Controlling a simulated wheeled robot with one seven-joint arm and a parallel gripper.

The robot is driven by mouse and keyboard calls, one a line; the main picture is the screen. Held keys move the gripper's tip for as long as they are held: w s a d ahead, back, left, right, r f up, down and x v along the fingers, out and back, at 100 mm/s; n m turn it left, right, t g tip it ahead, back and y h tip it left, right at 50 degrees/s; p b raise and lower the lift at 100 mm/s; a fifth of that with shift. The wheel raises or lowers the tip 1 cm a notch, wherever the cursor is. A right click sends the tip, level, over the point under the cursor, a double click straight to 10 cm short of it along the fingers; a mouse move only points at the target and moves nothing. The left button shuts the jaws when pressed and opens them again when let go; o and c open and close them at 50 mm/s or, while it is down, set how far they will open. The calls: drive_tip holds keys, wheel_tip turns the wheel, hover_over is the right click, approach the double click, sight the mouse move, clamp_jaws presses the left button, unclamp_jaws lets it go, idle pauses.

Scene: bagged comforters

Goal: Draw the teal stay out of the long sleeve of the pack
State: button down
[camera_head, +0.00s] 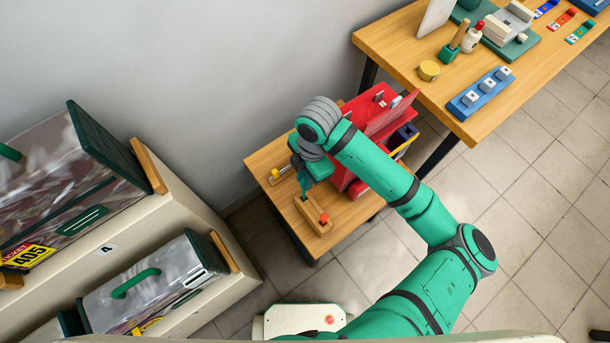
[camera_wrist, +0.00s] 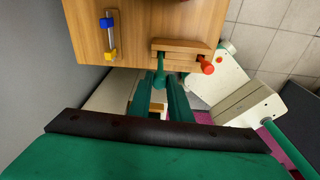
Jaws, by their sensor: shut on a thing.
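My gripper (camera_head: 306,180) is over the small wooden table. In the wrist view its two dark green fingers (camera_wrist: 160,88) are shut on a slim teal piece, which looks like the teal stay (camera_wrist: 159,66). The stay's far end meets a wooden block (camera_wrist: 192,46) with a red-tipped peg; whether it sits in the block or only overlaps it, I cannot tell. Two bagged packs lie at the left of the head view: a large one (camera_head: 85,165) with a yellow 405 tag, and a smaller one (camera_head: 150,290) with a green handle. I cannot make out the long sleeve.
The small wooden table (camera_head: 262,158) also carries a red case (camera_head: 376,100) and a yellow-and-blue fitting (camera_wrist: 109,36). A workbench (camera_head: 400,35) with tools stands at the upper right. A cream shelf (camera_head: 195,205) bears the packs. Tiled floor is open at the right.

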drive_tip(key=shift+f, duration=2)
drive_tip(key=c, duration=1.6)
unclamp_jaws()
drive_tip(key=shift+o, duration=0.2)
wheel_tip(320, 180, up, 11)
drive_tip(key=d, duration=0.1)
drive_tip(key=shift+w, duration=0.3)
drive_tip(key=shift+f, duration=0.15)
